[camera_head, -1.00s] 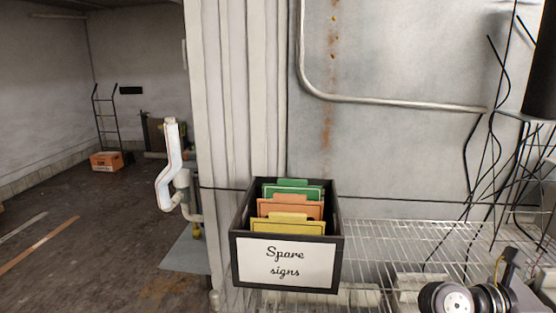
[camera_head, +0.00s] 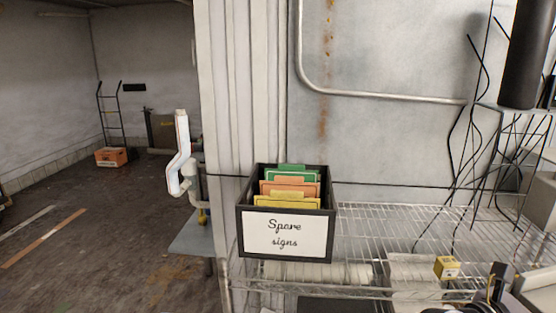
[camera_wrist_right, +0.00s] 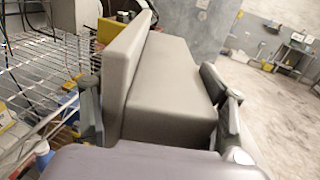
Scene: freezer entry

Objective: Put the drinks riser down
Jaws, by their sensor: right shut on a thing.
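The drinks riser appears to be the grey, step-shaped block (camera_wrist_right: 170,85) filling the middle of the right wrist view. My right gripper (camera_wrist_right: 160,115) is shut on it, with one dark finger at each side of the block. The block is tilted in that view, beside the wire shelf (camera_wrist_right: 30,75). I cannot tell whether its underside touches anything. In the head view, part of my right gripper (camera_head: 497,280) shows at the bottom right. My left gripper is in neither current view.
A black box of coloured cards labelled "Spare signs" (camera_head: 285,234) stands at the left end of the wire shelf (camera_head: 385,225). A small yellow box (camera_head: 446,267) is lower right. Black cables (camera_head: 470,140) hang at right. Open floor (camera_head: 110,240) lies left.

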